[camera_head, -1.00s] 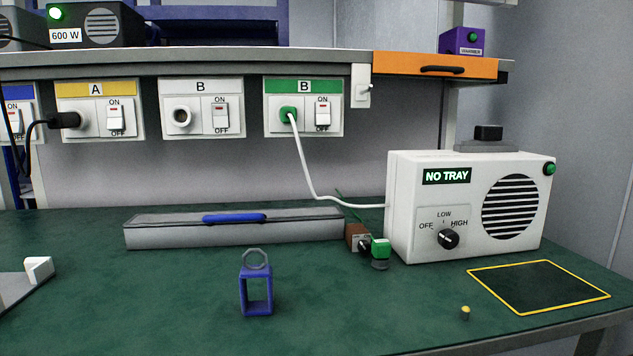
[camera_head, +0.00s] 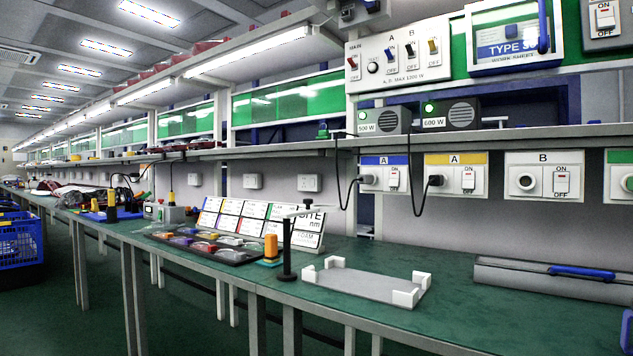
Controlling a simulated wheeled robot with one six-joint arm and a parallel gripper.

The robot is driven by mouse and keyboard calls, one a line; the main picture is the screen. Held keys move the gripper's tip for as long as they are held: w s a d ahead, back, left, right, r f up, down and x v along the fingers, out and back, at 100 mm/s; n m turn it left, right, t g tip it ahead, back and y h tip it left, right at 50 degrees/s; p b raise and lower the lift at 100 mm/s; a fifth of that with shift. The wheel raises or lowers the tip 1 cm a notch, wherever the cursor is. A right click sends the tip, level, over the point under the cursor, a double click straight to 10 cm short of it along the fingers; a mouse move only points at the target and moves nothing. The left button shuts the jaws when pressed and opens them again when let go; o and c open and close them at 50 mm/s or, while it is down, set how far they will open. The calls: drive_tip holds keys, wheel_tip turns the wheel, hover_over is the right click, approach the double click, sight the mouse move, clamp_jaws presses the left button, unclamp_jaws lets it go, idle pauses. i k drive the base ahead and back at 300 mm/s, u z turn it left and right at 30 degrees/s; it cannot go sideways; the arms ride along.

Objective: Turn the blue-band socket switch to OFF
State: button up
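The blue-band socket (camera_head: 371,188) is mounted on the back panel under the shelf, at right of centre. Its blue strip is marked A, and a black plug with a dark cable sits in its left half. Its white rocker switch (camera_head: 394,178) is in the right half, with ON above and OFF below. It is too small to tell for sure which way the rocker is tipped. My gripper is not in view, and nothing touches the switch.
A yellow-band socket (camera_head: 456,188) is just to the right, also plugged in. A plain white socket B (camera_head: 543,185) follows. Two black cables hang before the panel. A grey tray with white corners (camera_head: 365,285) and a black stand (camera_head: 287,250) are on the green bench below.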

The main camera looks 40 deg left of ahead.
sight(394, 175)
drive_tip(key=u, duration=0.6)
drive_tip(key=i, duration=1.2)
drive_tip(key=u, duration=0.4)
drive_tip(key=k, duration=0.5)
drive_tip(key=u, duration=1.4)
drive_tip(key=i, duration=1.1)
drive_tip(key=z, duration=1.2)
